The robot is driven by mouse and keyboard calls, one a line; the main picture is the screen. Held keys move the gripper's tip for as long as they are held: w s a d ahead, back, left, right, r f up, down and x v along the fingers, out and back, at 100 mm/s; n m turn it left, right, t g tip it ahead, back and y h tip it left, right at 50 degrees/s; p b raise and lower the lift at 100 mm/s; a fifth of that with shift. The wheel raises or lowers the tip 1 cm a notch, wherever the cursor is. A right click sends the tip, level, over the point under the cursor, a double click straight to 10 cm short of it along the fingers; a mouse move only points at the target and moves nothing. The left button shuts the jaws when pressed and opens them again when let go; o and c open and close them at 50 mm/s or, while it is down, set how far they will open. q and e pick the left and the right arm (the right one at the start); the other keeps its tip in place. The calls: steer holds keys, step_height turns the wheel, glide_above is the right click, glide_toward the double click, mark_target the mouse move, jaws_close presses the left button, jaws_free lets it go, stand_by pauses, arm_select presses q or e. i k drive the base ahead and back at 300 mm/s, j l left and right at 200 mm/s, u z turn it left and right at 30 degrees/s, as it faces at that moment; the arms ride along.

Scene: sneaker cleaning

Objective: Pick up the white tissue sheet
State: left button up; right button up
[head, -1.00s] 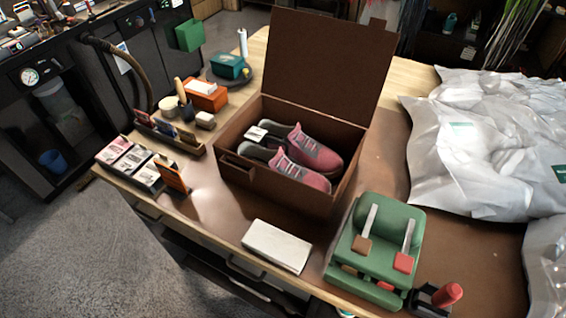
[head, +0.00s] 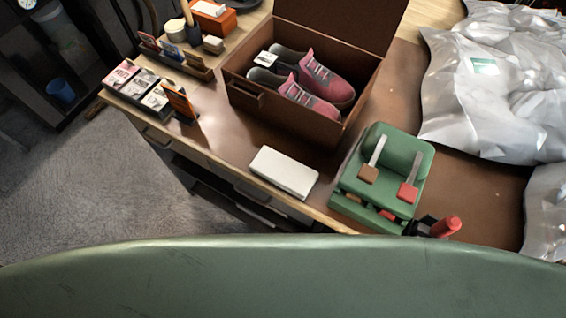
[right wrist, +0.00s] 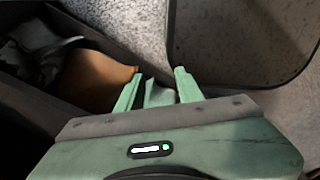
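A white, flat rectangular item (head: 284,172) lies on the brown table top near the front edge, between the shoe box and the green brush stand. It looks like a thick pad; I cannot tell whether it is a folded sheet. A white piece (head: 210,8) also shows on top of the orange box (head: 216,22) at the top left. My right gripper (right wrist: 158,80) shows only in the right wrist view. No white pad shows there. My left gripper is not in view.
An open brown box (head: 245,95) holds pink-grey sneakers (head: 318,78). A green stand (head: 405,150) with brushes is right of the white pad. Bare table surrounds the pad.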

mark_target(292, 176)
steer(key=k+j+z, duration=0.1)
steer(key=j, duration=0.25)
steer(key=k+j+z, duration=0.15)
steer(key=j, duration=0.25)
steer(key=k+j+z, duration=0.1)
steer(key=j, duration=0.25)
steer(key=k+j+z, duration=0.1)
steer(key=k+j, duration=0.15)
